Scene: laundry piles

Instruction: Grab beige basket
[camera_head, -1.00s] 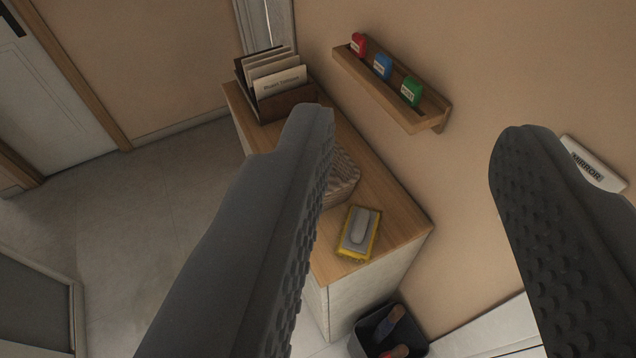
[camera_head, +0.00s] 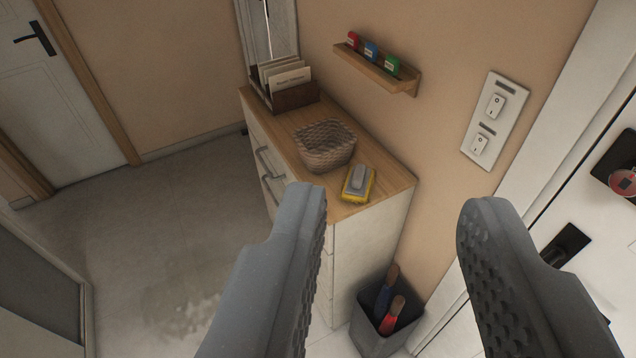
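The beige basket (camera_head: 326,146) is a small woven basket standing upright on the wooden top of a white cabinet (camera_head: 397,197). Nothing covers it now, and it looks empty as far as I can see. My gripper (camera_head: 392,200) is open and empty, with its two dark studded fingers wide apart in the foreground. The basket lies beyond the fingertips, farther up in the picture and slightly left of the middle between them, apart from both fingers.
A yellow and grey item (camera_head: 358,184) lies just right of the basket. A file holder (camera_head: 285,84) stands behind it. A wall shelf (camera_head: 378,68) holds red, blue and green items. A dark bin (camera_head: 383,330) stands by the cabinet. Floor at left is clear (camera_head: 150,230).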

